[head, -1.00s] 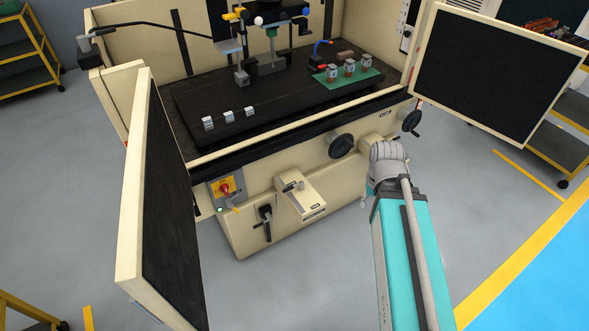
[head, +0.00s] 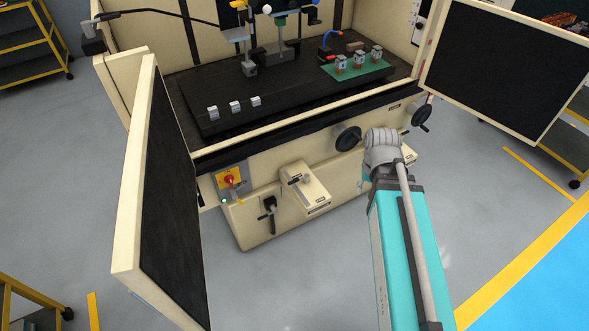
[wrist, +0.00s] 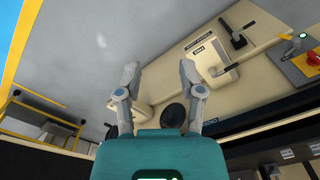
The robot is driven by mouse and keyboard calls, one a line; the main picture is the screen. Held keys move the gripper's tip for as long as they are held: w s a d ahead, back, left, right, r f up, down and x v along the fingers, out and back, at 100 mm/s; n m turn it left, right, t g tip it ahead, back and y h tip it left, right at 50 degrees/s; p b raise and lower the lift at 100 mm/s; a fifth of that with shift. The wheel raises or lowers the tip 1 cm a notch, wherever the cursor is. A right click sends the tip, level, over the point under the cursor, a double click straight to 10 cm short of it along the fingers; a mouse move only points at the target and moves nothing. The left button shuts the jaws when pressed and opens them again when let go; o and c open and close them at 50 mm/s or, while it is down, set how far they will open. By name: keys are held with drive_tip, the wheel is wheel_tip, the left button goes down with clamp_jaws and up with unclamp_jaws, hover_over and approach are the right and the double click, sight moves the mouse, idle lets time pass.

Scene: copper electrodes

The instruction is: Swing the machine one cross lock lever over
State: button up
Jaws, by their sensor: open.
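The wrist view shows the black-based lever (wrist: 238,40) and the box lever (wrist: 216,70) upside down, past my fingers.
A handwheel (head: 348,138) and a second handwheel (head: 422,115) sit on the machine front near my arm. A yellow switch plate with a red knob (head: 230,180) is at the left. Open doors (head: 172,200) and (head: 500,70) flank the machine. Grey floor in front is clear.

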drive_tip(key=w+a+f+m+b, duration=0.6)
drive_tip(key=w+a+f+b, duration=0.65)
drive_tip(key=w, duration=0.35)
drive_tip(key=m+b, duration=0.4)
drive_tip(key=b, duration=0.4)
hover_over(293, 181)
drive_tip(key=f, duration=0.9)
drive_tip(key=shift+s+d, duration=0.15)
drive_tip(key=shift+d, duration=0.15)
drive_tip(key=shift+a+f+m, duration=0.1)
drive_tip(key=shift+a+m, duration=0.2)
drive_tip(key=shift+a, duration=0.05)
drive_tip(key=shift+f+b, duration=0.15)
drive_tip(key=shift+b, duration=0.2)
wheel_tip(293, 181, down, 8)
drive_tip(key=b, duration=0.8)
drive_tip(key=shift+f+b, duration=0.3)
clamp_jaws()
